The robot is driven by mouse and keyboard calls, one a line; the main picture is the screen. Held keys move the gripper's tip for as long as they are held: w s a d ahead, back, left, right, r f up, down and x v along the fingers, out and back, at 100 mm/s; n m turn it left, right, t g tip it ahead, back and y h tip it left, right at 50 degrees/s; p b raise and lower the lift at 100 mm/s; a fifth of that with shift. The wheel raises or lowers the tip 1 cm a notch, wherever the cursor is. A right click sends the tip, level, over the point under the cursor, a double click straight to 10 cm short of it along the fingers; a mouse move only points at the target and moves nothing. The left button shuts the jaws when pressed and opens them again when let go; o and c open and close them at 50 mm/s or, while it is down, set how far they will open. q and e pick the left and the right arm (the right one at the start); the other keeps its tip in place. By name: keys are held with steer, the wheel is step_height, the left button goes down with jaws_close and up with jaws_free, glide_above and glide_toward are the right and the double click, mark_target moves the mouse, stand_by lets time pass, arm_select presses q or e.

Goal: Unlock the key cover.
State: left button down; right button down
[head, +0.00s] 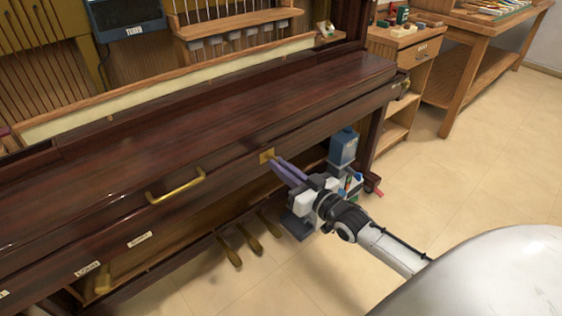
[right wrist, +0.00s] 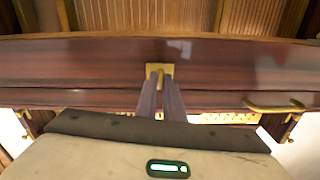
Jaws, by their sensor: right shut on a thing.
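The key cover (head: 205,120) is a closed dark reddish-brown wooden lid running across the piano front. A square brass lock plate (head: 266,156) sits on its front edge; it also shows in the right wrist view (right wrist: 154,68). My right gripper (head: 276,162) reaches up to this plate with its purple-grey fingers. In the right wrist view the fingers (right wrist: 160,80) are nearly together around a small brass key (right wrist: 160,77) at the plate. The fingers hide most of the key, so its turn is hard to tell. My left gripper is not in view.
A brass handle (head: 176,186) is on the cover, left of the lock. Brass pedals (head: 247,238) are below. A blue container (head: 343,147) stands behind my right gripper. A wooden workbench (head: 480,40) stands at the back right. The floor at right is clear.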

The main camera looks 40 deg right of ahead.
steer(key=shift+n+p, duration=0.35)
steer(key=shift+n, duration=0.35)
steer(key=c, duration=1.9)
jaws_free()
steer(key=shift+o, duration=0.2)
steer(key=s+p, duration=0.1)
steer(key=s, duration=0.9)
steer(key=shift+s+d+p, duration=0.15)
steer(key=shift+d+p, duration=0.25)
